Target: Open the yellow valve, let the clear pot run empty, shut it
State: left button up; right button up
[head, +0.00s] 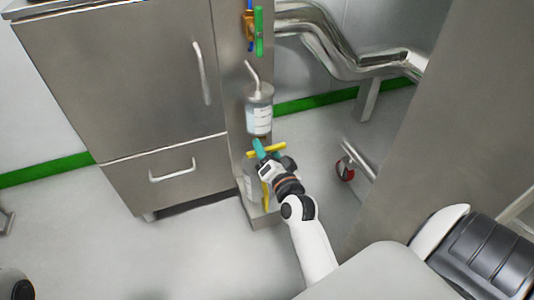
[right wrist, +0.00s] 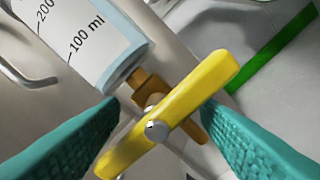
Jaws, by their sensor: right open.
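The clear pot (head: 259,112) hangs upright on the steel column and holds pale bluish liquid. In the right wrist view the pot (right wrist: 92,40) shows 100 ml and 200 marks above a brass outlet. The yellow valve handle (head: 280,147) is just below it. In the right wrist view the handle (right wrist: 205,82) lies crosswise to the outlet, with a metal bolt at its middle. My right gripper (head: 266,156) is open, its teal fingers on either side of the handle. I cannot tell whether they touch it. My left gripper is not in view.
A second valve with a green handle (head: 259,32) is above the pot. A vessel (head: 250,185) stands below the yellow valve, partly hidden by my gripper. A steel cabinet (head: 125,85) stands left, shiny pipes (head: 345,60) run right, and a red caster (head: 345,169) is near.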

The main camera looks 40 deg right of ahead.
jog(key=shift+w+d, duration=0.1)
jog(key=shift+w, duration=0.15)
grip_shut()
dwell(0.3)
